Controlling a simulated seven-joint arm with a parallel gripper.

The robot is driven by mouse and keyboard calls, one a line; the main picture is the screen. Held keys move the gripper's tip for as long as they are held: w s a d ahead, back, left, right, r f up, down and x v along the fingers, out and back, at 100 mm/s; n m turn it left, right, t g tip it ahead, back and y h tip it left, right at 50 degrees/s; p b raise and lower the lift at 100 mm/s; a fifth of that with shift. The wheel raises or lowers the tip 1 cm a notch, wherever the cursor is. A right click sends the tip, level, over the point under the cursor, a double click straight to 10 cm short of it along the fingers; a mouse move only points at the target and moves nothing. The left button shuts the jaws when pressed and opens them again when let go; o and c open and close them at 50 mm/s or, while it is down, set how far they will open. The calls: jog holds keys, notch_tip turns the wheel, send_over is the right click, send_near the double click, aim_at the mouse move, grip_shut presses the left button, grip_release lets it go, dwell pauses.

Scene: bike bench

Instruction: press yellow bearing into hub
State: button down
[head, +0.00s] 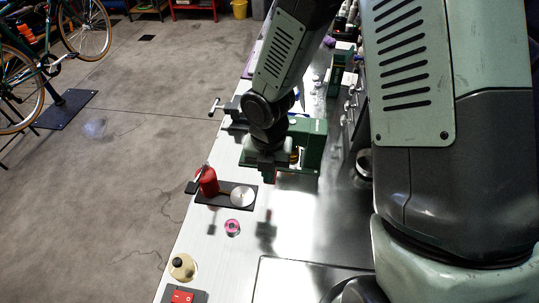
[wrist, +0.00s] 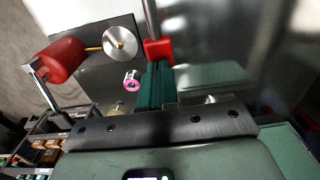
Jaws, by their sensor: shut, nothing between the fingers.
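A red post with a lever (head: 208,181) stands on a black plate, beside a silver disc (head: 242,196) with a brass centre. Both show in the wrist view, the post (wrist: 62,60) and the disc (wrist: 120,43). I cannot tell for sure which part is the hub.
A pink ring (head: 232,227) lies on the bench in front of the black plate. A beige round piece with a black knob (head: 183,266) and a red switch box (head: 184,297) are nearer the front. The green machine (head: 308,145) stands close behind my gripper.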

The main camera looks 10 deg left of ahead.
jog(key=shift+d+f, duration=0.15)
jog(key=shift+f, duration=0.35)
jog(key=shift+s+r, duration=0.1)
jog(key=shift+r, duration=0.4)
jog(key=s+r, duration=0.3)
jog(key=r, duration=1)
jog(key=shift+s+r, duration=0.2)
jog(key=shift+r, duration=0.05)
jog(key=d+r+m+t+h, duration=0.1)
jog(key=d+r+m+t, duration=0.2)
jog(key=d+r+m, duration=1.25)
jog(key=s+d+r+m+t, duration=0.1)
jog(key=s+m, duration=0.3)
jog(key=m, duration=0.6)
jog(key=s+r+m+t+y, duration=0.1)
jog(key=s+r+m, duration=0.2)
jog(key=m, duration=0.7)
jog(key=shift+s+d+t, duration=0.35)
jog(key=shift+d+t, duration=0.05)
